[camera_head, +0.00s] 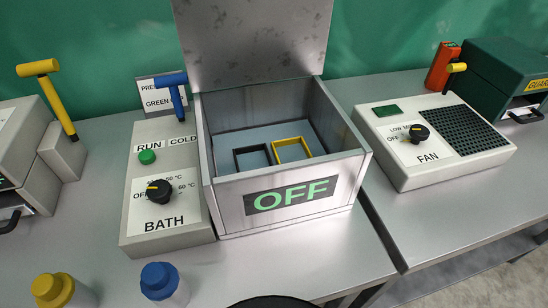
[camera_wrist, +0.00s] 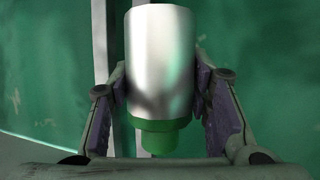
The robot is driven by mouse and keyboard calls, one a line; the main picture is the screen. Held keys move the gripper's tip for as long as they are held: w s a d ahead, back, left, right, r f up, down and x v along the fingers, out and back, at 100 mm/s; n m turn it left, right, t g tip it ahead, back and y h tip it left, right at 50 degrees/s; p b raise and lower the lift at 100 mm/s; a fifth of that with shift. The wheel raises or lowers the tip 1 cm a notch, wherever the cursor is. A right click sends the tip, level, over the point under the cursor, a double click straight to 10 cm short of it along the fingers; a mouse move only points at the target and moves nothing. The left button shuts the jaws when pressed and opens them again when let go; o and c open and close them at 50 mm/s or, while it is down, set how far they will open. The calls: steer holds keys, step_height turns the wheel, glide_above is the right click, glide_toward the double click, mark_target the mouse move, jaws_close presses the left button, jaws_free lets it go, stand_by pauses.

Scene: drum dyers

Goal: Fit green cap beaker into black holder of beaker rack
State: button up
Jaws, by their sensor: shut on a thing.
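In the wrist view, my gripper (camera_wrist: 160,80) is shut on a pale metallic beaker (camera_wrist: 160,45) with a green cap (camera_wrist: 160,138). The beaker sits between the two fingers, with its cap towards the bottom of the picture. My gripper and this beaker do not show in the head view. In the head view, the rack stands inside the open metal bath box. Its square black holder (camera_head: 251,149) is on the left and looks empty. A yellow holder (camera_head: 292,140) is beside it on the right and also looks empty.
The bath box (camera_head: 223,207) has high walls and a raised lid (camera_head: 250,40). Its control panel (camera_head: 165,208) with a blue lever (camera_head: 172,81) stands left. A yellow-capped beaker (camera_head: 52,289) and a blue-capped beaker (camera_head: 160,281) stand in front. A fan unit (camera_head: 420,170) is right.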

stand_by(0.4)
step_height(320, 180, down, 8)
steer(key=b, duration=0.8)
steer(key=shift+r, duration=0.15)
steer(key=shift+a, duration=0.1)
